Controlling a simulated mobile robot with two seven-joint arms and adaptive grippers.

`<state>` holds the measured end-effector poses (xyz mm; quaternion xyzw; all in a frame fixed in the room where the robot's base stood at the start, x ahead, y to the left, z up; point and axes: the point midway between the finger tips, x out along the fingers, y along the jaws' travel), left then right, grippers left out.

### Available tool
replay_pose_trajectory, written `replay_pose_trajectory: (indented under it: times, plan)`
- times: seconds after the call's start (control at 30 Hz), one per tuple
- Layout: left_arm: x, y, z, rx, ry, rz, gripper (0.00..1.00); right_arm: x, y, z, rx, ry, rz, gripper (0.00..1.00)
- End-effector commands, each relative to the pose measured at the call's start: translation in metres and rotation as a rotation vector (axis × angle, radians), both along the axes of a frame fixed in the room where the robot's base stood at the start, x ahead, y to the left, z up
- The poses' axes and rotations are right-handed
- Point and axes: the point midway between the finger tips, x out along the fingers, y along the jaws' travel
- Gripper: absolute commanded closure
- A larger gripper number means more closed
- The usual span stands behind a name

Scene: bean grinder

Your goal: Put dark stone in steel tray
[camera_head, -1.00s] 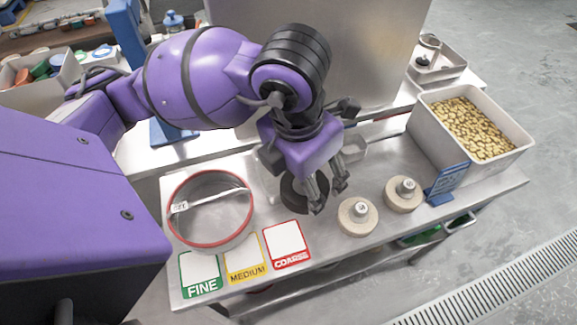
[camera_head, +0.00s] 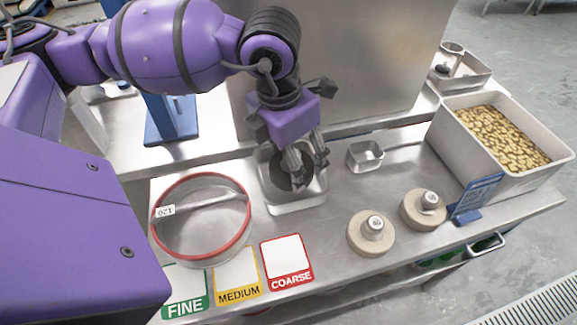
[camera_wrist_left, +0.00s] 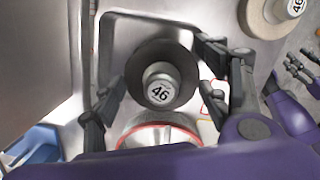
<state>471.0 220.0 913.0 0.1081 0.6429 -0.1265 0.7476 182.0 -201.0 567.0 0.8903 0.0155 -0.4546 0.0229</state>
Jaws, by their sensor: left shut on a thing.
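The dark stone (camera_head: 281,174) is a dark disc with a grey knob marked 46, clear in the wrist view (camera_wrist_left: 187,62). My left gripper (camera_head: 305,162) is shut on it, with its fingers (camera_wrist_left: 163,85) at either side of the disc. The stone is within the outline of the steel tray (camera_head: 296,207), whose rim also shows in the wrist view (camera_wrist_left: 104,35). I cannot tell whether the stone touches the tray floor. What seems to be my right gripper (camera_wrist_left: 300,66) shows at the right edge of the wrist view, and its opening is unclear.
Two pale stones (camera_head: 370,240) (camera_head: 411,212) with knobs stand right of the tray. A red-rimmed sieve (camera_head: 247,236) is at left, near the FINE, MEDIUM and COARSE cards (camera_head: 287,263). A small steel tin (camera_head: 365,158) is behind right. A bean bin (camera_head: 468,145) stands at far right.

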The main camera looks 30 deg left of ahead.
Motion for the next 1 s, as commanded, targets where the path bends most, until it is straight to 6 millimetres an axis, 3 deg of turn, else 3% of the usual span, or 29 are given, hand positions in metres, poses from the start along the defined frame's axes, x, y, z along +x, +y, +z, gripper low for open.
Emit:
replay_pose_trajectory:
  times: [0.37,0.6,0.97,1.0]
  plan:
    - [0.015,0.016,-0.026,0.001,-0.001,0.0,0.79,-0.002,0.0,-0.001,0.0,0.004,0.0,0.6]
    - [0.016,0.016,-0.057,-0.001,-0.001,-0.001,0.79,-0.003,0.0,-0.003,0.0,0.006,0.0,0.6]
    - [0.016,0.017,-0.062,-0.001,-0.002,-0.001,0.79,-0.004,0.0,-0.006,0.0,0.009,0.0,0.6]
    - [0.016,0.017,-0.063,0.0,0.0,-0.001,0.31,-0.004,0.0,-0.006,0.0,0.009,0.0,0.6]
